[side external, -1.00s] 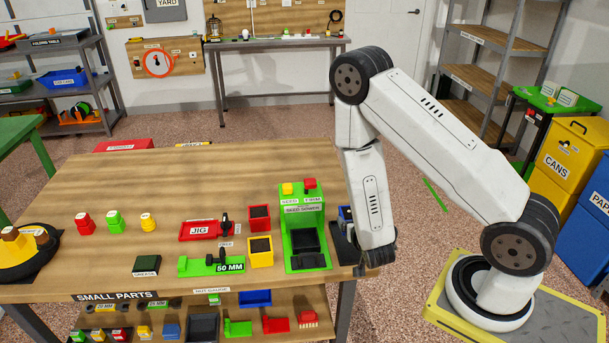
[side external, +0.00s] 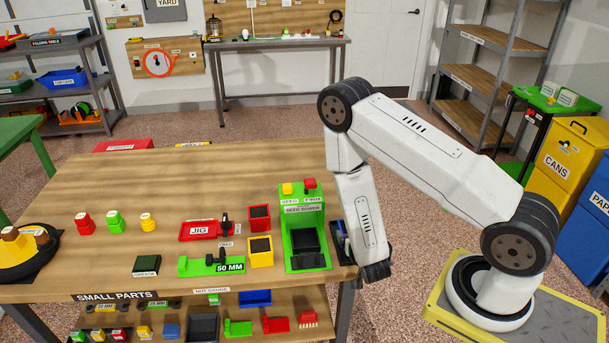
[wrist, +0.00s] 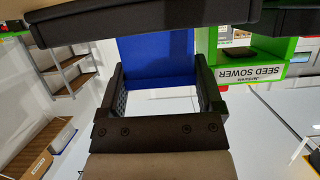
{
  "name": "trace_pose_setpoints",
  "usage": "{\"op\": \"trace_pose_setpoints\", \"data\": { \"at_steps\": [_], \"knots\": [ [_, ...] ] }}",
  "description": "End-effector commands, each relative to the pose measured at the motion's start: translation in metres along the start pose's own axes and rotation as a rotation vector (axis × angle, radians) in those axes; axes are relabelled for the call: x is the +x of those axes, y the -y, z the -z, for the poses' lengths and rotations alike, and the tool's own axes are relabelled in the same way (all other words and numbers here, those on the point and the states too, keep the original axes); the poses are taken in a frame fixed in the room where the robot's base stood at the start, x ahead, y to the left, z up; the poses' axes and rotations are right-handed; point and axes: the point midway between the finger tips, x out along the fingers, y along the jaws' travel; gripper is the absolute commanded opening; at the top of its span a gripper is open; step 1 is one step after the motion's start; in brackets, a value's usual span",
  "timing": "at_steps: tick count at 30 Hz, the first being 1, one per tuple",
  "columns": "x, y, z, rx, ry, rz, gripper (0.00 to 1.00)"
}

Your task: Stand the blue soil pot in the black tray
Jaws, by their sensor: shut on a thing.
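The blue soil pot (wrist: 155,62) is between the two black fingers of my gripper (wrist: 162,88) in the wrist view, and the jaws are shut on it. In the side view only a small blue part of the pot (side external: 341,233) shows, beside the green seed sower. The black tray (side external: 347,257) lies at the table's right end, mostly hidden behind my arm. The pot appears at the tray, low over it or in it; I cannot tell whether its base touches. My gripper's fingers are largely hidden in the side view.
The green seed sower (side external: 303,235) stands close to the left of the tray. The table's right edge is close to the tray. The back of the wooden tabletop (side external: 230,170) is clear.

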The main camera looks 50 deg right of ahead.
Motion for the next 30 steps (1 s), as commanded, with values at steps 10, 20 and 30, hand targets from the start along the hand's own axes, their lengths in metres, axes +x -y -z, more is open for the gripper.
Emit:
{"op": "trace_pose_setpoints", "data": {
  "at_steps": [10, 20, 30],
  "knots": [
    [0.0009, 0.0001, -0.0017, 0.001, -0.001, 0.0, 0.16],
    [0.0019, 0.0001, -0.0044, 0.001, 0.0, 0.0, 1.0],
    [-0.0005, 0.0002, -0.0014, 0.0, 0.0, 0.001, 1.0]
  ]
}}
